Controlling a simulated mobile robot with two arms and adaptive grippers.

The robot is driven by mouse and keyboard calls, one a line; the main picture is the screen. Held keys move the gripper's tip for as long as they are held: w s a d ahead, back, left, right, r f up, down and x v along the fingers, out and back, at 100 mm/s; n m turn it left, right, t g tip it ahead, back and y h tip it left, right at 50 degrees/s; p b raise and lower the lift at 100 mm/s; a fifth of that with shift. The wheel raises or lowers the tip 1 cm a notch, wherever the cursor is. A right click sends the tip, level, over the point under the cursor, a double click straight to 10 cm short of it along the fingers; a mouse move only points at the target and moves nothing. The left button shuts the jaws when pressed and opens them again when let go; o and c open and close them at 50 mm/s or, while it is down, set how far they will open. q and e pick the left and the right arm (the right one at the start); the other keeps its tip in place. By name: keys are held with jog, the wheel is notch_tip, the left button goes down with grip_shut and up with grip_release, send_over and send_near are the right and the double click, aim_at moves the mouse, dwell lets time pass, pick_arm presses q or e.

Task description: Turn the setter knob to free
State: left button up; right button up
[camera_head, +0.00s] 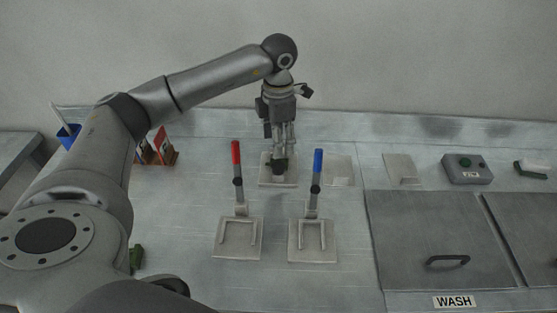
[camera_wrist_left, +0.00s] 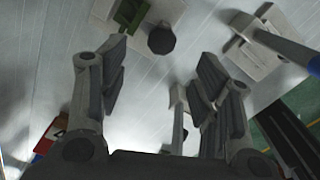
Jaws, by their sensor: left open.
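My left gripper (camera_head: 283,149) points down over a small pale base plate (camera_head: 291,181) at the back of the bench. A dark knob (camera_head: 279,167) stands on this plate just below the fingertips. I cannot tell from the head view whether the fingers touch it. In the left wrist view the two fingers of the left gripper (camera_wrist_left: 160,95) are spread apart with nothing clearly held. A dark many-sided part (camera_wrist_left: 161,39) shows beyond them there; I cannot tell whether it is the same knob. No setting mark on the knob is readable. My right gripper is not in view.
In front stand a red-handled lever (camera_head: 236,155) and a blue-handled lever (camera_head: 317,168) on pale bases, close to the gripper. A grey button box (camera_head: 467,169) and a lidded wash tank (camera_head: 425,235) are on the right. Cards in a wooden holder (camera_head: 165,158) stand left.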

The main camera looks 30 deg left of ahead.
aim_at(278, 166)
pick_arm(q)
jog(key=f, duration=0.1)
jog(key=f+p, duration=0.1)
jog(key=f, duration=0.1)
jog(key=shift+s+d, duration=0.2)
jog(key=shift+s, duration=0.2)
jog(key=f, duration=0.4)
jog(key=shift+w+a+f+p, duration=0.15)
jog(key=shift+w+f+p, duration=0.05)
jog(key=shift+w+p, duration=0.15)
jog(key=shift+f, duration=0.55)
jog(key=shift+s+f, duration=0.1)
jog(key=c, duration=1.1)
jog(key=shift+o, duration=0.2)
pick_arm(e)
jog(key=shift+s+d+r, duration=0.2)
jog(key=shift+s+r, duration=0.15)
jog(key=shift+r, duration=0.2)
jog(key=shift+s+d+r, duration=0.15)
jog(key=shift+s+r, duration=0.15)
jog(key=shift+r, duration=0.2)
